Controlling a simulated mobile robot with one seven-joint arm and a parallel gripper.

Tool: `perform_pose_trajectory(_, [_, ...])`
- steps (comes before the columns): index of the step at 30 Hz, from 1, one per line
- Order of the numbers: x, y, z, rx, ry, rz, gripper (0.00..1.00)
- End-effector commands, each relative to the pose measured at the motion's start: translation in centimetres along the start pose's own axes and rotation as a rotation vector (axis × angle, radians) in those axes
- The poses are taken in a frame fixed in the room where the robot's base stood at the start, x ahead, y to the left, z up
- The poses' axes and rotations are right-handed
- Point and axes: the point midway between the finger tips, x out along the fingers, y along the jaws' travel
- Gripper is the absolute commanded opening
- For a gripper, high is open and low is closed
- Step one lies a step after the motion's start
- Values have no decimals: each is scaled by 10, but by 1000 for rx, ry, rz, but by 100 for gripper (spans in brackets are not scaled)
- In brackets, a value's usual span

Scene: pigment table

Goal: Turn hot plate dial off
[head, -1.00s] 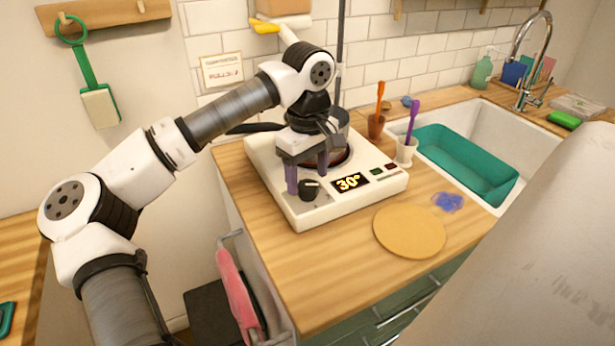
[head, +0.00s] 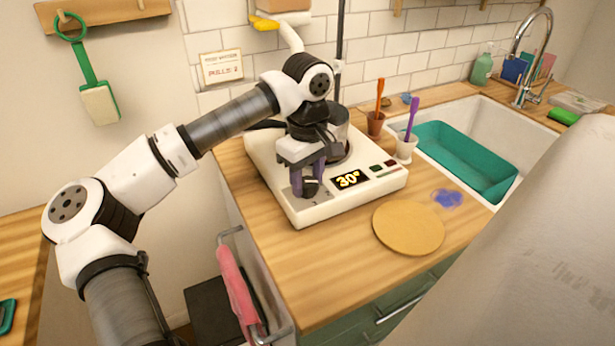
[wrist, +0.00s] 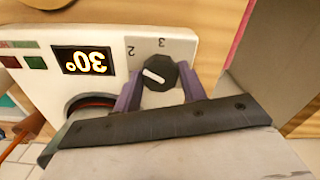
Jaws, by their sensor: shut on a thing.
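The white hot plate (head: 270,172) stands on the wooden counter, and its display (head: 347,180) reads 30°. The black dial (wrist: 157,74) has a white pointer mark and sits beside the printed numbers 2 and 3 in the wrist view. My gripper (head: 309,186) is lowered over the front left of the hot plate, with its purple fingers on either side of the dial and closed on it. In the head view the dial is partly hidden by the fingers.
A round cork mat (head: 408,228) and a blue smear (head: 447,198) lie right of the hot plate. Two small cups (head: 404,150) with brushes stand behind. A pink towel (head: 236,292) hangs at the counter's left side.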

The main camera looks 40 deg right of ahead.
Motion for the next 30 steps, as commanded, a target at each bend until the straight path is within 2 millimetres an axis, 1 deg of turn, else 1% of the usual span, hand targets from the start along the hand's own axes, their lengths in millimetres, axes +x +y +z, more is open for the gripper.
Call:
perform_pose_trajectory(5, [1,0,0,-39,0,0,18])
perform_pose_trajectory(11, [1,0,-1,-151,2,1,18])
perform_pose_trajectory(30, [1,0,-1,-744,3,1,18])
